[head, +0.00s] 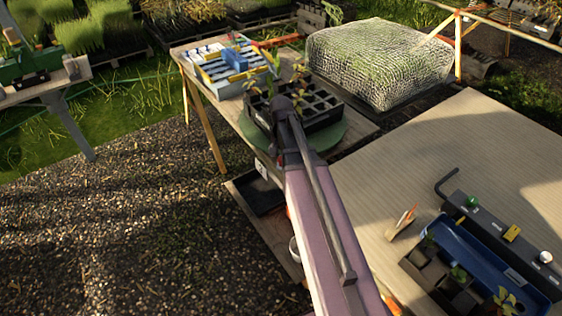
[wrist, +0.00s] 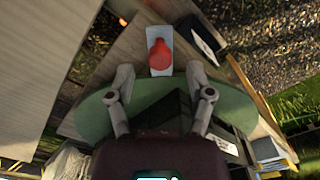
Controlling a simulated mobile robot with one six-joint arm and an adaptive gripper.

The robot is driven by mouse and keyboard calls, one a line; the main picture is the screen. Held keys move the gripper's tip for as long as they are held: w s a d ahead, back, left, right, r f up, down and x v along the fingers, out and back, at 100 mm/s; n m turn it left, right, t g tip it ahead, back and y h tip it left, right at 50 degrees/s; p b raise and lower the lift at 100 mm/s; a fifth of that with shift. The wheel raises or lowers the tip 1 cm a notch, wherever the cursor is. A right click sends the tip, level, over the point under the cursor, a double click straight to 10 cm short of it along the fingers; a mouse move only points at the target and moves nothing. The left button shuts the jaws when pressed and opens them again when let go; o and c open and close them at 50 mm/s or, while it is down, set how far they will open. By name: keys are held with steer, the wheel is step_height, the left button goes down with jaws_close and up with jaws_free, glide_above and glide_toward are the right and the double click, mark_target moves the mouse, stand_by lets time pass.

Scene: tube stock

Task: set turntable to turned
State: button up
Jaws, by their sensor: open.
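The turntable is a round green disc (head: 330,138) on the wooden bench, partly hidden by a black cell tray (head: 322,120) with seedlings standing on it. In the wrist view the green disc (wrist: 94,116) spreads on both sides behind my fingers, with the dark tray (wrist: 176,112) on it. A red knob-like part (wrist: 160,58) on a pale plate (wrist: 162,34) lies just beyond the fingertips. In the head view my arm hides the fingertips.
A box of blue and white strips (head: 226,92) stands on the bench left of the tray. A net-covered block (head: 385,60) stands behind right. A pale table (head: 490,140) at right carries a blue tray (head: 475,250) and pots. A dark tray (head: 258,192) sits low below the bench.

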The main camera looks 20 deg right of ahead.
steer(key=shift+f+b, duration=0.75)
steer(key=shift+f, duration=0.25)
jaws_close()
